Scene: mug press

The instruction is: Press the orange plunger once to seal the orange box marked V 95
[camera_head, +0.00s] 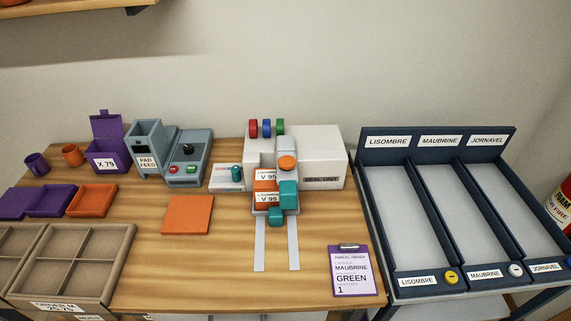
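The orange plunger (287,162) sits under a light grey head on the front of the white seal unit (322,160), which is labelled SEAL UNIT. Below it and slightly left is the orange box (262,186), with V 95 on two white labels, one above the other. The box is at the seal unit's front, at the back end of two pale rails. Teal blocks (288,194) stand in front of its right side and hide part of it. I cannot tell whether the plunger touches the box. Neither of my grippers is in view.
Red, blue and green rolls (266,128) stand on the seal unit. A clipboard (351,270) lies at the table's front right. An orange pad (187,214), the pad feed (147,150) and an open purple X 79 box (107,145) are left. A three-lane rack (438,210) stands right.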

